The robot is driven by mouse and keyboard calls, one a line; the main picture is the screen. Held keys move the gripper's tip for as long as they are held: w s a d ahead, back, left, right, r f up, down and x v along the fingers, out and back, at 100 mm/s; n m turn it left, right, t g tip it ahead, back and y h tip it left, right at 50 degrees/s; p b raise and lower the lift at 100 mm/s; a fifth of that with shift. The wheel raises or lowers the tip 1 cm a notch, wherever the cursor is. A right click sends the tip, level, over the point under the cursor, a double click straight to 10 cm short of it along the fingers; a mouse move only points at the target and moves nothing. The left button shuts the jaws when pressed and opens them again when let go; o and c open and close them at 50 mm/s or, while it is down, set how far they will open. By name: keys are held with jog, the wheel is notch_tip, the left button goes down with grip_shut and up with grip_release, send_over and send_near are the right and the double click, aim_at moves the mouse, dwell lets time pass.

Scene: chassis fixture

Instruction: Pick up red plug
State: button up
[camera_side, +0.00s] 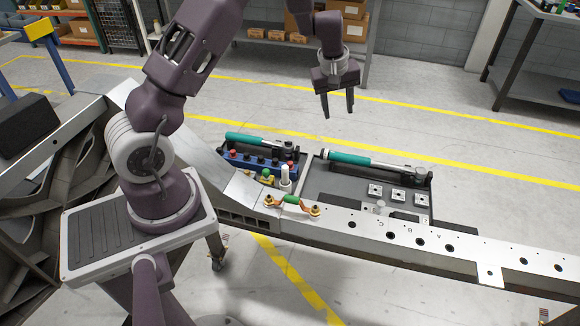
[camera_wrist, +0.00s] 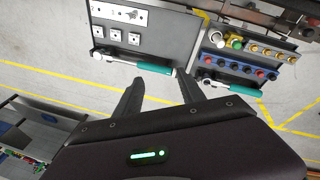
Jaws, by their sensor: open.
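A small red plug (camera_side: 233,153) appears at the left end of a row of dark plugs in a blue rack (camera_side: 262,169). The rack lies in the left tray, behind the chassis beam. My gripper (camera_side: 338,114) is open and empty, high above the floor, behind and to the right of the rack. Its two dark fingers (camera_wrist: 160,80) also show in the wrist view, apart from the trays.
Teal-handled tools (camera_side: 350,159) lie along the tray edges, one close behind the blue rack (camera_side: 248,139). White and green plugs (camera_side: 285,175) stand in front of the rack. The right tray (camera_side: 335,188) holds several square metal pieces. The metal chassis beam (camera_side: 400,235) runs along the front.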

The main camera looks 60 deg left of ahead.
jog(key=s+a+f+n+g+y, duration=0.1)
jog(key=a+f, duration=0.4)
jog(key=f, duration=0.3)
jog(key=a+f+n+g+y, duration=0.1)
jog(key=a+f+n, duration=0.1)
jog(key=a+f, duration=0.45)
jog(key=n+g+y, duration=0.1)
jog(key=y, duration=0.1)
send_near(290, 163)
jog(key=a+f, duration=0.1)
jog(key=a, duration=0.1)
jog(key=x, duration=0.4)
jog(key=d+x, duration=0.1)
jog(key=x, duration=0.2)
jog(key=shift+f, duration=0.3)
jog(key=shift+h, duration=0.3)
grip_shut()
